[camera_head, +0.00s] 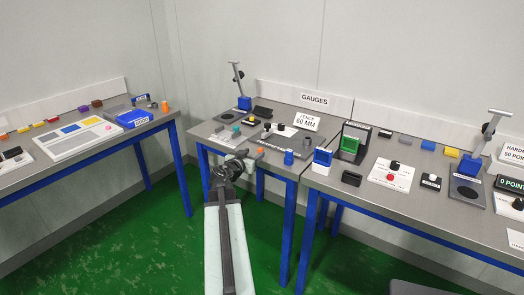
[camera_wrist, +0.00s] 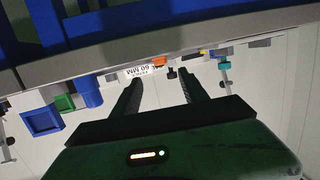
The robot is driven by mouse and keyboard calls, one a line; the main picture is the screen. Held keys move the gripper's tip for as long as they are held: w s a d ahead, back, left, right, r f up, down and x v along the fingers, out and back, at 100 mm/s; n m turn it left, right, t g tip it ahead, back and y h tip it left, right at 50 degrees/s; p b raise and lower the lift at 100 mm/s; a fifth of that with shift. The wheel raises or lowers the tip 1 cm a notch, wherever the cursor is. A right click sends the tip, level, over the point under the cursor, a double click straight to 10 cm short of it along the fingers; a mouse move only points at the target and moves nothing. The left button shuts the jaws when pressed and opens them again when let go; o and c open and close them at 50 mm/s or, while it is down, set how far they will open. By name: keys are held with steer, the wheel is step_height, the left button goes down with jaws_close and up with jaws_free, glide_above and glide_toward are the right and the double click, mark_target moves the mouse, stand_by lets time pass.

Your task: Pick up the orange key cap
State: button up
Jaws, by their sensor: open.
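A small orange piece (camera_head: 260,150), which looks like the key cap, sits near the front edge of the middle table, just right of my gripper (camera_head: 238,158). In the wrist view, which is upside down, an orange piece (camera_wrist: 159,61) shows beyond and between the fingertips. My gripper (camera_wrist: 160,79) is open and empty, its two dark fingers apart. It is at the table's front edge, and the orange piece is not between the fingers. The piece's lower part is hard to make out.
The middle table (camera_head: 225,143) holds a blue cylinder (camera_head: 289,157), a fence sign (camera_head: 306,122) and several small parts. A blue frame (camera_head: 322,158) and green block (camera_head: 349,145) stand to the right. Another orange piece (camera_head: 165,106) is on the left table. Green floor is open between the tables.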

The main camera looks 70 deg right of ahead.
mark_target(260, 149)
steer(key=x, duration=0.2)
steer(key=b+x, duration=0.1)
steer(key=x, duration=0.3)
steer(key=shift+d+f+b, duration=0.25)
steer(key=shift+f+b, duration=0.05)
steer(key=shift+f, duration=0.1)
steer(key=shift+a, duration=0.1)
steer(key=shift+c, duration=0.2)
jaws_close()
